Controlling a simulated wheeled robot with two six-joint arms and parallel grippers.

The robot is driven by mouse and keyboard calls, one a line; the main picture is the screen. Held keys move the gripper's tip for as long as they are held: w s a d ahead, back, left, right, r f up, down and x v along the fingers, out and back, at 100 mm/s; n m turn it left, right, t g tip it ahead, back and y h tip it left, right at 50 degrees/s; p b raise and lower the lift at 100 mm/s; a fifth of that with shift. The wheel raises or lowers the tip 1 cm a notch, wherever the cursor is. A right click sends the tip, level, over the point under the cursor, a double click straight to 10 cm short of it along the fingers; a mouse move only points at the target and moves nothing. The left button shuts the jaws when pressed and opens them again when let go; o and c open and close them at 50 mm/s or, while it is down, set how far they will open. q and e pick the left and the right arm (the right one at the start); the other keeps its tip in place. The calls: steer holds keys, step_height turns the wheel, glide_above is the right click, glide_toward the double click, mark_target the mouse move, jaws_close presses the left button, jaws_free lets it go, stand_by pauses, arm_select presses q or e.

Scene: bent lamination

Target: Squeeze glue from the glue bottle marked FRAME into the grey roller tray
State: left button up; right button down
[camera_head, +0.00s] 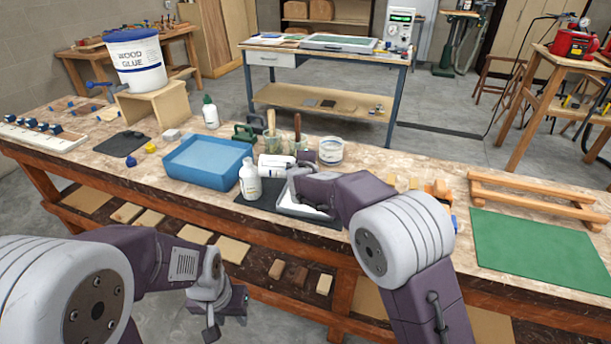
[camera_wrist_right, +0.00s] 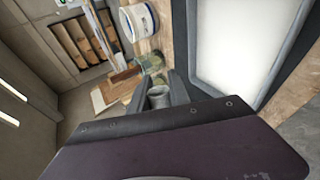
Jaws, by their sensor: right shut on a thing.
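A white bottle (camera_head: 274,166) is tipped on its side above the bench; its label is too small to read. My right gripper (camera_head: 304,163) is shut on it at its right end, largely hidden by my own wrist. In the right wrist view a grey round end (camera_wrist_right: 158,96) sits between the fingers. The grey roller tray (camera_head: 300,211) with a white inside lies just below and right of the bottle, partly hidden by my right arm; it fills the upper right of the wrist view (camera_wrist_right: 235,45). My left gripper (camera_head: 228,312) hangs open and empty before the bench.
Another white bottle (camera_head: 250,181) stands upright left of the tray on a dark mat (camera_head: 262,211). A green mat (camera_head: 535,250) lies clear at right.

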step_height(320, 180, down, 5)
steer(key=m+t+y+b, duration=0.1)
steer(key=m+y+b, duration=0.3)
steer(key=b, duration=1)
steer(key=shift+a+m+y, duration=0.15)
steer(key=shift+m+y, duration=0.15)
steer(key=shift+m, duration=0.3)
steer(key=shift+m+y+b, duration=0.5)
steer(key=shift+b, duration=0.5)
stand_by(4.3)
steer(key=c, duration=1.8)
jaws_free()
jaws_close()
